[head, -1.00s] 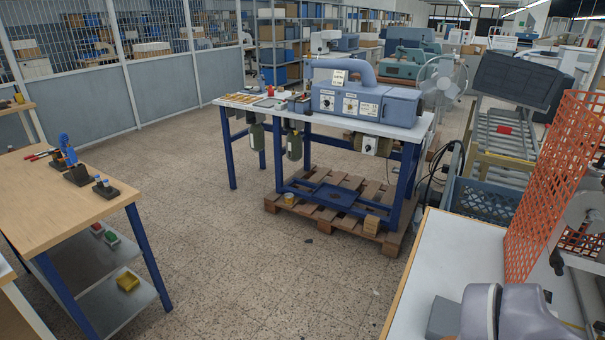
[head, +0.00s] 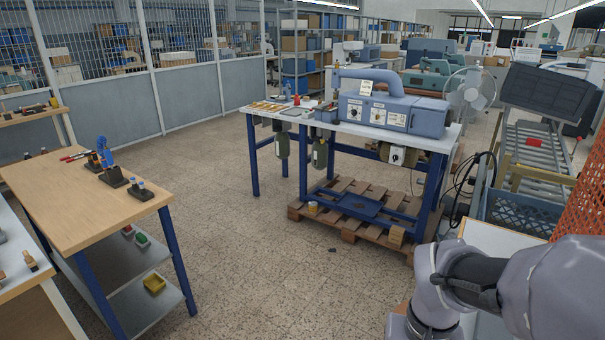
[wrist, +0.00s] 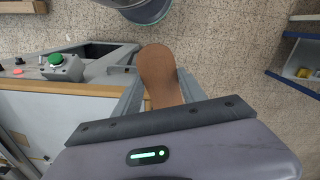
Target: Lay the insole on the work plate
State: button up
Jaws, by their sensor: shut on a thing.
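A brown insole (wrist: 158,70) is held between the two grey fingers of my gripper (wrist: 160,92) in the wrist view. Its rounded end points away from the gripper, and its rear part is hidden behind the gripper body. The fingers are closed on its two sides. In the head view only links of my arm show at the lower right; the gripper and insole are out of that view. I cannot pick out the work plate in either view.
The wrist view shows a grey machine frame with a green button (wrist: 55,59) at left, close to the gripper. In the head view, a wooden-topped bench (head: 75,205) stands at left and a blue-legged table with a blue machine (head: 390,112) stands ahead.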

jog(key=w+a+f+n, duration=0.3)
jog(key=w+a+f, duration=0.1)
jog(key=w+f, duration=0.6)
jog(key=shift+w+a+f+b, duration=0.2)
jog(key=shift+b, duration=0.1)
